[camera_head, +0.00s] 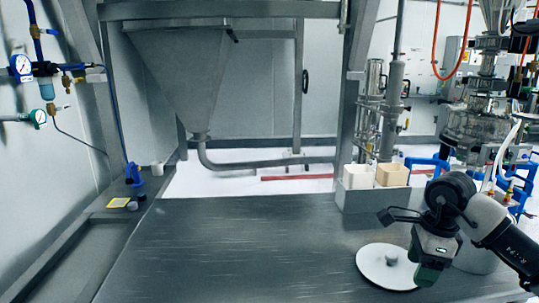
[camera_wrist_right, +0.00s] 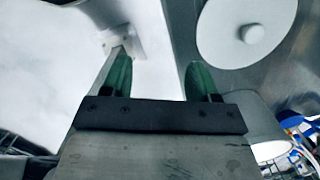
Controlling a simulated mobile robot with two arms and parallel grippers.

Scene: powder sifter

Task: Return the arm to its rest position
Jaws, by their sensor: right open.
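My right arm comes in from the right in the head view, and its gripper (camera_head: 430,274) hangs low over the right part of the metal table (camera_head: 230,245). In the right wrist view the two green fingers of the gripper (camera_wrist_right: 160,75) stand apart with nothing held between them. A white round lid (camera_head: 375,273) with a small grey knob lies on the table just left of the gripper. The lid also shows at the upper right of the right wrist view (camera_wrist_right: 225,42). My left gripper is not in view.
A metal tray (camera_head: 365,200) with two small light boxes (camera_head: 358,177) stands at the table's back right. A grey cylindrical container (camera_head: 477,258) is partly hidden behind my right arm. A steel hopper (camera_head: 185,75) stands beyond the table. The table's left and middle are clear.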

